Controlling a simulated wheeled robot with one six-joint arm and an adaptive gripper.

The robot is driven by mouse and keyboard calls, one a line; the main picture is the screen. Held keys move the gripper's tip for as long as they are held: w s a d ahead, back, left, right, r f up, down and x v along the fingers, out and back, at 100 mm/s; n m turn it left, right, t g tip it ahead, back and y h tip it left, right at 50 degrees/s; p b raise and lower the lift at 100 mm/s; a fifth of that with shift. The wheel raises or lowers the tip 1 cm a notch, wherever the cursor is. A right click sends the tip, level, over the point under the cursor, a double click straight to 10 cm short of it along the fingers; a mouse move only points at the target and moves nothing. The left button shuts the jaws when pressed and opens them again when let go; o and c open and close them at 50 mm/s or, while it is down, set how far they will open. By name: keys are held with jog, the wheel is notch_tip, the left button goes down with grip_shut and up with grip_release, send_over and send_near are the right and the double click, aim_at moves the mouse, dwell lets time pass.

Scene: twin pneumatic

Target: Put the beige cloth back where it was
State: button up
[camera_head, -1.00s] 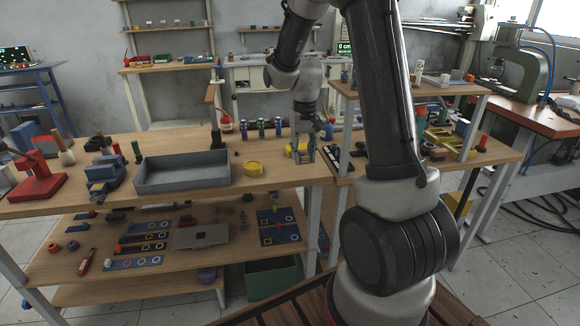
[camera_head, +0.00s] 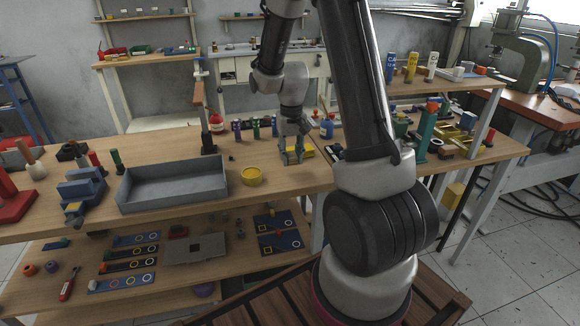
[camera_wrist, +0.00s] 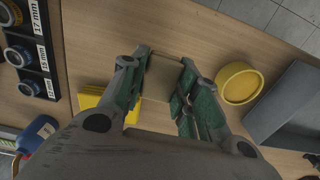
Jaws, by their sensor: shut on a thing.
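My gripper (camera_wrist: 160,88) is shut on the beige cloth (camera_wrist: 163,76), a small flat brownish-beige piece between the two green-padded fingers in the wrist view. The cloth is too small to make out there. I cannot tell whether it touches the bench. A yellow folded piece (camera_wrist: 95,98) lies left of my gripper in the wrist view. A yellow round dish (camera_wrist: 238,82) is to its right.
A grey tray (camera_head: 172,187) stands left of the yellow dish. Several small bottles stand behind my gripper. A black holder with labelled rings (camera_wrist: 28,45) is at the wrist view's left. Bare wood lies around the gripper. A lower shelf (camera_head: 200,275) holds parts and mats.

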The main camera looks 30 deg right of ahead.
aim_at(291, 174)
jog(key=shift+f, duration=2.15)
jog(key=o, duration=0.9)
jog(key=shift+f, duration=0.15)
notch_tip(291, 174, up, 12)
jog(key=shift+s+r, duration=0.1)
jog(key=shift+r, duration=0.05)
jog(key=s+a+r+n+t, duration=0.2)
jog(key=s+a+r, duration=0.1)
jog(key=s+r, duration=0.9)
jog(key=s+a+r+n+t, duration=0.1)
jog(key=s+a+r+t, duration=0.1)
jog(key=s, duration=0.9)
jog(key=shift+s+r, duration=0.3)
jog(key=shift+r, duration=0.1)
